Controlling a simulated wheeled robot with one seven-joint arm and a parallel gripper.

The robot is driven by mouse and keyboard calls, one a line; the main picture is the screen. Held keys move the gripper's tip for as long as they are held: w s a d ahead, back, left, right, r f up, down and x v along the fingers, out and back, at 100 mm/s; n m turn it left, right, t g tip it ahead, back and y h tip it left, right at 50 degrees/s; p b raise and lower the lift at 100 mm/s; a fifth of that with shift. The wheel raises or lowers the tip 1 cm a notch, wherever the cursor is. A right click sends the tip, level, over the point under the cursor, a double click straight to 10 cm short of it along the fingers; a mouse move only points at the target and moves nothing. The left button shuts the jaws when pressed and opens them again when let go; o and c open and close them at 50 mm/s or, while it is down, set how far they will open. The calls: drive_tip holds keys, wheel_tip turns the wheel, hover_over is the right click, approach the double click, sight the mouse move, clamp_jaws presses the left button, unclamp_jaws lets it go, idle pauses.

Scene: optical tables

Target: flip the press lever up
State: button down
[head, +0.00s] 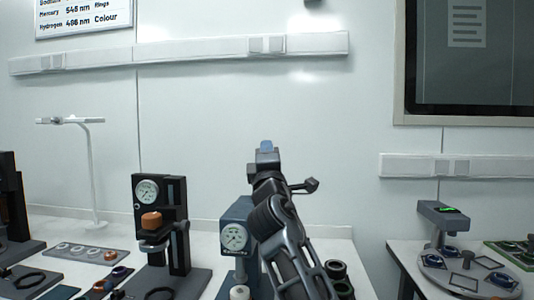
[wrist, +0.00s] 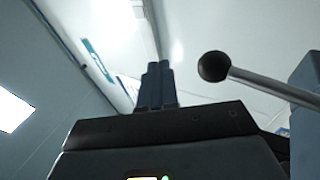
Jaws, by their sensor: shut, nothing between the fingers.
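The press lever shows in the head view as a dark arm with a black knob (head: 312,184), sticking out to the right just beside my gripper. In the wrist view its ball knob (wrist: 213,66) and grey rod (wrist: 270,87) run to a blue-grey body at the right edge. The blue-grey press (head: 232,212) has a round white gauge; my arm hides much of it. My gripper (head: 267,147) points up, above and left of the knob. In the wrist view its fingers (wrist: 157,85) are together and empty, left of the knob and apart from it.
A black press (head: 175,200) with a gauge and an orange piece stands to the left. A white lamp stand (head: 95,170) and a tray of rings (head: 90,253) are further left. Another table (head: 400,255) at right holds a round plate with parts. The wall is behind.

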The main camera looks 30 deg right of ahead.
drive_tip(key=s+a+r, duration=0.4)
drive_tip(key=s+r, duration=0.1)
drive_tip(key=s, duration=0.3)
drive_tip(key=shift+s+r, duration=0.15)
idle(0.4)
drive_tip(key=s+a+f+m+g+y, duration=0.1)
drive_tip(key=s+a+f+y, duration=0.3)
drive_tip(key=f, duration=0.7)
drive_tip(key=s+f+m+g+y, duration=0.1)
drive_tip(key=s+f, duration=0.6)
drive_tip(key=f, duration=0.4)
drive_tip(key=s+a+f+m+g+y, duration=0.1)
drive_tip(key=s+a+f+m+y, duration=0.3)
drive_tip(key=f, duration=0.7)
drive_tip(key=s+f+m+g+y, duration=0.1)
drive_tip(key=s+f, duration=0.3)
drive_tip(key=s, duration=0.6)
drive_tip(key=s+f+m+g, duration=0.1)
drive_tip(key=s+f, duration=0.3)
drive_tip(key=s, duration=0.5)
drive_tip(key=s+d+r+m+g, duration=0.1)
drive_tip(key=s+m, duration=0.5)
drive_tip(key=s, duration=1.1)
drive_tip(key=shift+s+r+g, duration=0.2)
drive_tip(key=shift+r+g, duration=0.25)
drive_tip(key=shift+g, duration=0.05)
